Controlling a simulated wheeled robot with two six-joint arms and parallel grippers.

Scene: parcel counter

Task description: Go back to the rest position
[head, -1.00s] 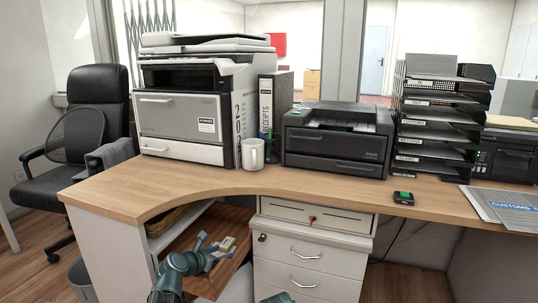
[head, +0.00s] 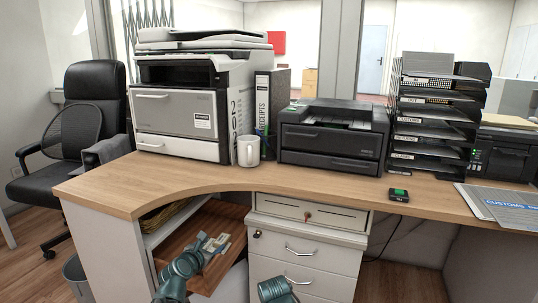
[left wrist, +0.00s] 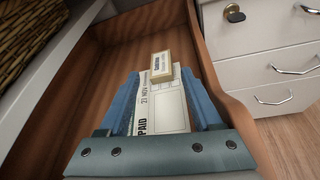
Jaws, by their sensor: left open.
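My left gripper (head: 218,245) is low at the front of the desk, over an open wooden tray (head: 213,215) at the desk's left part. In the left wrist view its two blue fingers (left wrist: 160,76) stand apart. Between and beyond them shows a white card (left wrist: 171,108) printed "21 NOV" and "PAID". A small tan box-like piece (left wrist: 161,66) with a dark printed label is at the card's far end. I cannot tell how high the fingers are above the card. A teal part of my right arm shows at the bottom of the head view; its gripper is not visible.
A white drawer unit (head: 300,272) stands close right of the tray. The desk top (head: 200,188) is above and behind, with a mug (head: 248,151), printers and a tray stack (head: 434,125). A wicker basket (left wrist: 35,40) is left of the tray.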

